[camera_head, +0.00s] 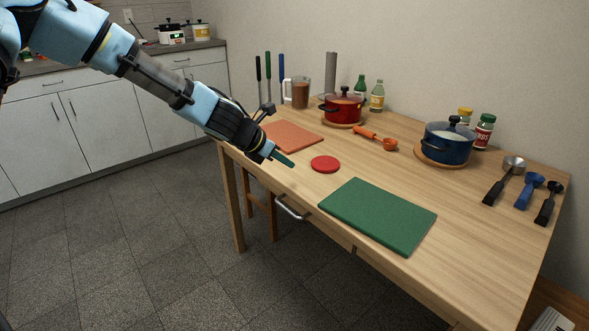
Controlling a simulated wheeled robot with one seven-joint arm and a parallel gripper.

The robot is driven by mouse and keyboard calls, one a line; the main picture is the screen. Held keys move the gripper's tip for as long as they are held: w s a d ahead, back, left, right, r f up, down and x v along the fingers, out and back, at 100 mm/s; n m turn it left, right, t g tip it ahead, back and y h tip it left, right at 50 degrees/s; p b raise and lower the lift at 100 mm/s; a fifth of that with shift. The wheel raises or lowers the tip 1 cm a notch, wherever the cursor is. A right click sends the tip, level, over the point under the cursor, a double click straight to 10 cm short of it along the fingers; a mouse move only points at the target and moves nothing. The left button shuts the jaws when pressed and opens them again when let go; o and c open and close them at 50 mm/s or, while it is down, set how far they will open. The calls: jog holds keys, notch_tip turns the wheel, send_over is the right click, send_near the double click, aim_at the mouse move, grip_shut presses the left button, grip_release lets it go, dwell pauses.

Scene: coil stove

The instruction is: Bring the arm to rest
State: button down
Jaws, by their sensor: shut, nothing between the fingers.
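My gripper (281,158) is shut and empty. It hangs over the left front part of the wooden table (440,190), at the end of my light blue arm that reaches in from the upper left. An orange cutting board (293,136) lies just behind it. A red round disc (325,164) lies to its right, apart from it. The fingers are small in the picture, and I cannot tell their exact height above the table.
A green board (378,215) lies near the front edge. A red pot (342,108) and a blue pot (447,144) stand farther back, with an orange ladle (376,138) between. Measuring scoops (527,190) lie at right. Free floor (150,255) is left of the table.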

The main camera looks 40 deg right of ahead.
jog(key=shift+v, duration=1.6)
jog(key=w+a+r+m+t+y+p, duration=0.1)
jog(key=w+a+m, duration=0.15)
jog(key=a, duration=0.55)
jog(key=w+a+r+m+y+p, duration=0.15)
jog(key=a+m, duration=0.25)
jog(key=a, duration=0.4)
jog(key=w+a+m+t+y+p, duration=0.1)
jog(key=w+a+m+y, duration=0.2)
jog(key=a, duration=0.5)
jog(key=s+a+r+m+y, duration=0.1)
jog(key=a+r+m, duration=0.1)
jog(key=a, duration=0.7)
jog(key=s+a+r+m+y+p, duration=0.1)
jog(key=a+m, duration=0.3)
jog(key=a, duration=0.5)
jog(key=s+a+r+m+y+p, duration=0.1)
jog(key=s+a+r+m, duration=0.2)
jog(key=a, duration=0.6)
jog(key=shift+r, duration=0.5)
jog(key=c, duration=1.5)
grip_release()
jog(key=shift+w, duration=0.1)
